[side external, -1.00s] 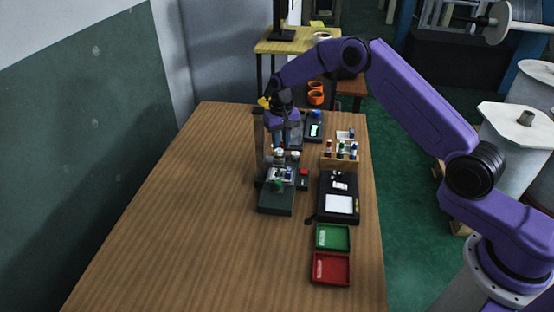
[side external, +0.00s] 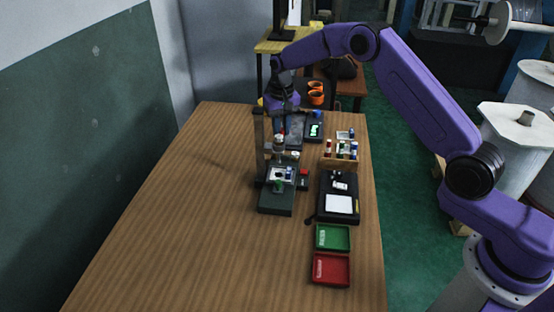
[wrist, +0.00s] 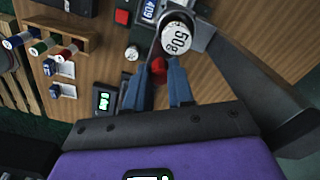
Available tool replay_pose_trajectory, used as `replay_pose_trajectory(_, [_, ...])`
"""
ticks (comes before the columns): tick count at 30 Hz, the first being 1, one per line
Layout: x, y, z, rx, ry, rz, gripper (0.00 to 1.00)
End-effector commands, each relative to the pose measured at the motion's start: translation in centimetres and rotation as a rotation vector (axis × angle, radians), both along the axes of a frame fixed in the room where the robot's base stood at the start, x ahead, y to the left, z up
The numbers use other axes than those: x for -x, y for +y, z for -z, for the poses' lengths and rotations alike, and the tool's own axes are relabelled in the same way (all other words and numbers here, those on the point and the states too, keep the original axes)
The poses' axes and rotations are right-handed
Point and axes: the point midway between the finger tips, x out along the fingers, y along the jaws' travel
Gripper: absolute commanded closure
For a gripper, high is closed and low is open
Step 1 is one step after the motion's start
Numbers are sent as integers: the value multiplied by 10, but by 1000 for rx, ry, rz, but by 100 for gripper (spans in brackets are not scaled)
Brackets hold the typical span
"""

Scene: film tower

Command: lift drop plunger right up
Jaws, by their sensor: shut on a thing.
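The drop plunger, with a round silver weight marked 50g (wrist: 177,40), stands at the test stand's upright (side external: 259,135). In the side view the plunger (side external: 280,141) is raised above the dark stand base (side external: 276,204). My gripper (wrist: 158,72) has its blue fingers shut on the plunger, with a red knob (wrist: 158,66) between the fingertips. In the side view my gripper (side external: 281,128) is above the stand, too small to show the grip clearly. The plunger's lower end is hard to make out.
Green (side external: 333,237) and red (side external: 331,269) trays lie nearer the front. The left side of the wooden table is clear.

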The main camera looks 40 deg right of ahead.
Motion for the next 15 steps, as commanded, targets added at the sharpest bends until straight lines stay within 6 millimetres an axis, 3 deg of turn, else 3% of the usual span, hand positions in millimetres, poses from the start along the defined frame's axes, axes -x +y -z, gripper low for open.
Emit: replay_pose_trajectory(15, [-1,1,-28,-1,-4,-1,99])
